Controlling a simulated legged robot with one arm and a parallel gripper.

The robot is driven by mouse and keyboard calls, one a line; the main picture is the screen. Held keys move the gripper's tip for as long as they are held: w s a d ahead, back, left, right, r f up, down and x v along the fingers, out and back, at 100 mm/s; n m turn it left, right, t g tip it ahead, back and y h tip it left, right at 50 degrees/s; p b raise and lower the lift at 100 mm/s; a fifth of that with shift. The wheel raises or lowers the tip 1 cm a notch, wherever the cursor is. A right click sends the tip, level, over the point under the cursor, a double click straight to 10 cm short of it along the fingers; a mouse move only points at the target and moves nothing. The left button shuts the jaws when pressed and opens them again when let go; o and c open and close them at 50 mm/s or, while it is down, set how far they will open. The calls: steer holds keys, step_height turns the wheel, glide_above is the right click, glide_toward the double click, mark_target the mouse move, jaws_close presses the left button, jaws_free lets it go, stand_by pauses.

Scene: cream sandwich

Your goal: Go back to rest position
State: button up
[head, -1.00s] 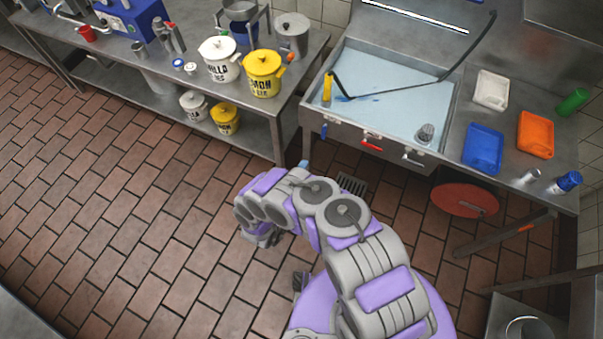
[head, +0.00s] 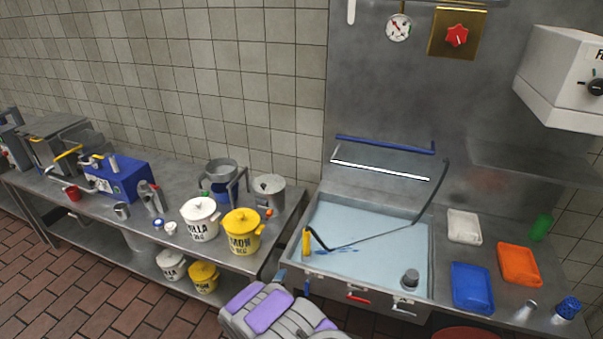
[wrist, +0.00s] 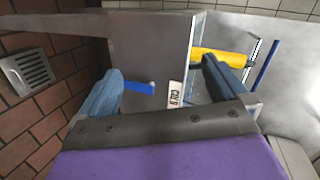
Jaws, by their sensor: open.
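My gripper (wrist: 160,86) shows in the wrist view with its two blue fingers spread apart and nothing between them. It faces the front wall of the metal sink unit, where a blue lever (wrist: 140,87) and a white label (wrist: 178,93) show between the fingers. In the head view my purple and grey arm rises from the bottom edge, in front of the sink (head: 345,282). There the gripper itself is mostly hidden by the arm.
A yellow-handled sprayer (head: 306,241) lies at the sink's left side. A yellow pot (head: 243,232) and a white pot (head: 200,219) stand on the left table. Tiled floor is open at lower left.

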steer(key=w+d+r+n+g+y+b, duration=0.1)
steer(key=w+d+r+n+g, duration=0.1)
steer(key=r, duration=0.4)
steer(key=w+d+r+n+g+y, duration=0.1)
steer(key=r+n, duration=0.1)
steer(key=r, duration=0.4)
steer(key=s+d+r+n+g+y, duration=0.2)
steer(key=s+d+r+n+g, duration=0.25)
steer(key=s+r, duration=0.45)
steer(key=s+d+r+n+g+b, duration=0.1)
steer(key=s+d+r+n+g, duration=0.1)
steer(key=s, duration=1.2)
steer(key=s+d+r+n+g+b, duration=0.1)
steer(key=s+d+r+n+g, duration=0.2)
steer(key=s, duration=1.1)
steer(key=s+d+r+n+g+b, duration=0.1)
steer(key=s+d+r+n+g, duration=0.2)
steer(key=s, duration=1.1)
steer(key=d+r+n, duration=0.2)
steer(key=d+r, duration=0.3)
steer(key=shift+h, duration=0.3)
steer(key=shift+c, duration=0.5)
